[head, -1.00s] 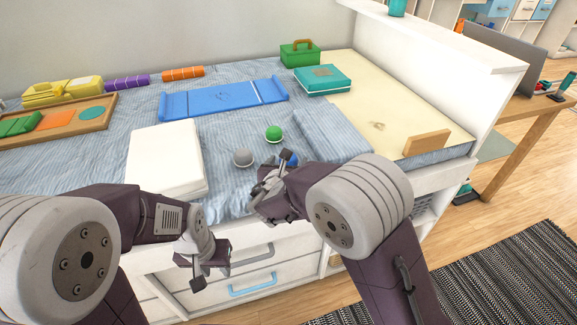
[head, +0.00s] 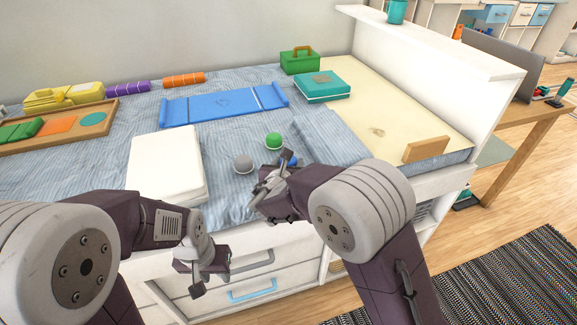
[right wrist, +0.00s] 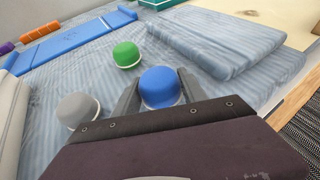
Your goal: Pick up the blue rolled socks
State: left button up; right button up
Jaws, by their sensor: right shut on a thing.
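The blue rolled socks (right wrist: 160,88) form a round blue bundle with a pale band, seen in the right wrist view between the two grey fingers of my right gripper (right wrist: 158,97). The gripper is shut on them, low over the striped bedding. In the head view, only bits of the blue socks (head: 281,162) show behind my right gripper (head: 276,176). My left gripper (head: 212,280) hangs in front of the drawers, with its fingers apart and nothing between them.
A green bundle (head: 273,141) and a grey bundle (head: 243,163) lie close by on the bed. A folded striped blanket (head: 325,135) lies to the right, and a white folded item (head: 165,165) to the left. A blue board (head: 220,103) lies behind.

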jog(key=r, duration=0.1)
jog(key=d+r+p, duration=0.1)
jog(key=r, duration=0.1)
jog(key=shift+s+r, duration=0.1)
jog(key=shift+r, duration=0.1)
jog(key=s+d+r+p, duration=0.1)
jog(key=s+d+r, duration=0.2)
jog(key=d+r, duration=0.3)
jog(key=d, duration=0.4)
